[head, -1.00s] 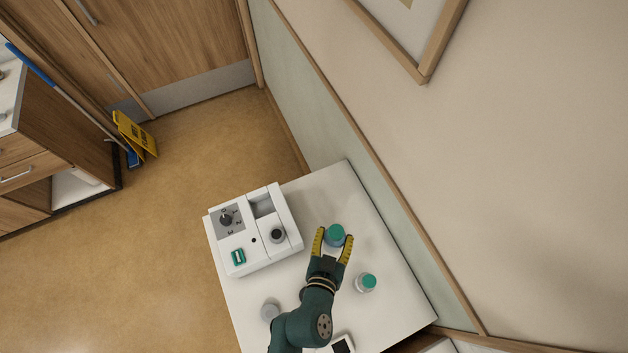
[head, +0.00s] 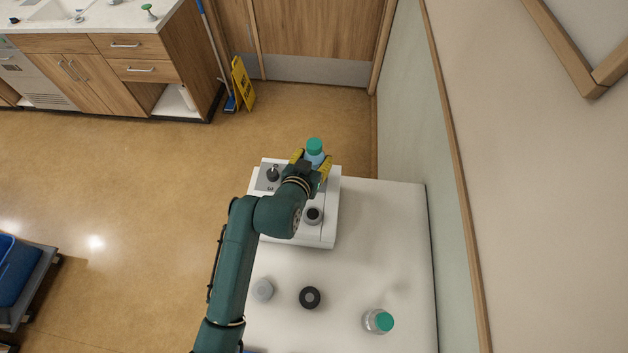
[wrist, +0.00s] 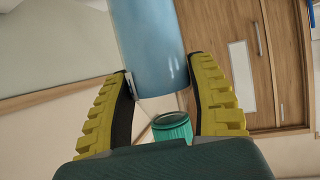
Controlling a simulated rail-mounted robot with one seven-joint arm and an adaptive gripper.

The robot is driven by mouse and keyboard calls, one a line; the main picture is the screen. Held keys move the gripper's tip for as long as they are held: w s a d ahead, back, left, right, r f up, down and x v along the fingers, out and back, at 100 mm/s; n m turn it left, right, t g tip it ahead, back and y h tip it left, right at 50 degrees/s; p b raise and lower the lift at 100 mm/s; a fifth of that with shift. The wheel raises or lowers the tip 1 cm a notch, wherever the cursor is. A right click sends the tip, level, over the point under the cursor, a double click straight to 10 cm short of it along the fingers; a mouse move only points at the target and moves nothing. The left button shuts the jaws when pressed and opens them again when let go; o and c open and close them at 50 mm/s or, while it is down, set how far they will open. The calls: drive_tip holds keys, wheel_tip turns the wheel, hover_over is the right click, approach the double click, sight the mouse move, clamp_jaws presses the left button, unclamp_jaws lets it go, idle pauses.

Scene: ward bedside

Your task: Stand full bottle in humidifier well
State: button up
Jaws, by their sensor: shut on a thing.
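A bottle of blue liquid (head: 315,158) with a green cap is held by my gripper (head: 312,164), which is shut on it. In the wrist view its blue body (wrist: 150,45) lies between the yellow fingers and its green cap (wrist: 172,128) shows near the palm. The white humidifier unit (head: 322,236) stands on the table under my gripper. The bottle is over the unit's far right part.
A clear bottle with a green cap (head: 378,321) stands at the table's near right. A grey round thing (head: 262,290) and a black round thing (head: 310,297) are on the white table (head: 385,240).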

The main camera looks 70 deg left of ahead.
wheel_tip(320, 180, down, 6)
drive_tip(key=shift+w, duration=0.1)
drive_tip(key=o, duration=1.2)
drive_tip(key=shift+f, duration=0.25)
drive_tip(key=shift+r, duration=0.1)
drive_tip(key=shift+d+r, duration=0.15)
drive_tip(key=v, duration=1.1)
drive_tip(key=shift+s+d+r, duration=0.1)
drive_tip(key=shift+s+d, duration=0.15)
drive_tip(key=shift+s, duration=0.05)
drive_tip(key=shift+r, duration=0.1)
